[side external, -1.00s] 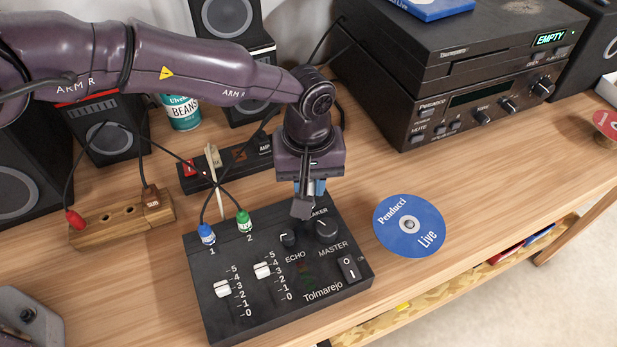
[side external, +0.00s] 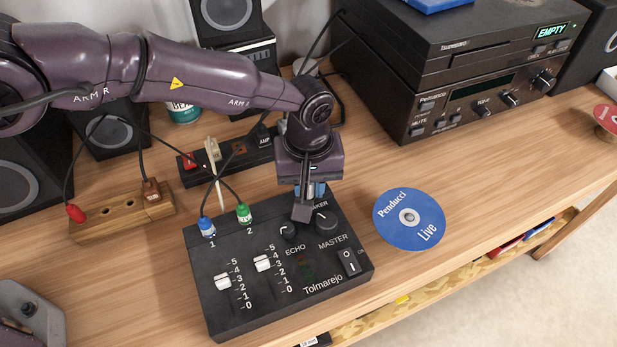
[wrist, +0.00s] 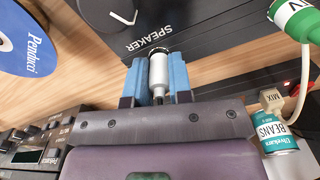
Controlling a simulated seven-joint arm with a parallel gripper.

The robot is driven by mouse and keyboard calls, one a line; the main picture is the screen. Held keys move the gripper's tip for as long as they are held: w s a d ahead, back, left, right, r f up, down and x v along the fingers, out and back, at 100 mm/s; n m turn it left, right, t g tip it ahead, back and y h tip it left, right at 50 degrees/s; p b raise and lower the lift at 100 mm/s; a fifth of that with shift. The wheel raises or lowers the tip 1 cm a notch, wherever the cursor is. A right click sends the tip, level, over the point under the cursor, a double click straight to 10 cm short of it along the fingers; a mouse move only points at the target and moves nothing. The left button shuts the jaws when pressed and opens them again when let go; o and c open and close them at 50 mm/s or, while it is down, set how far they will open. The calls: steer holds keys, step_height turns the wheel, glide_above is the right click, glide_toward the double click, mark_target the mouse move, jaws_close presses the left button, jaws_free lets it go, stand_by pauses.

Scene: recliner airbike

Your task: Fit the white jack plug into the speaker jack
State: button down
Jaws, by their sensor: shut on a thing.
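The white jack plug (wrist: 158,70) is held between the blue fingers of my gripper (wrist: 158,82) in the wrist view. Its front end, with a dark ring, is at the edge of the black mixer (wrist: 205,18), beside the SPEAKER label. I cannot tell whether its tip is inside the speaker jack, which is hidden. In the side view my gripper (side external: 306,200) points down over the back right of the mixer (side external: 235,318), partly covering the speaker label. The plug is hidden there.
Blue (side external: 207,227) and green (side external: 243,214) plugs sit in inputs 1 and 2, with cables behind. A wooden block (side external: 100,231) holds red and brown plugs. A power strip (side external: 222,160) lies behind the mixer. A blue disc (side external: 385,232) lies right, near the stereo (side external: 430,75).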

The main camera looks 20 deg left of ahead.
steer(key=shift+f, duration=0.2)
steer(key=c, duration=0.9)
jaws_free()
steer(key=shift+f, duration=0.1)
steer(key=shift+c, duration=0.2)
step_height(320, 180, up, 13)
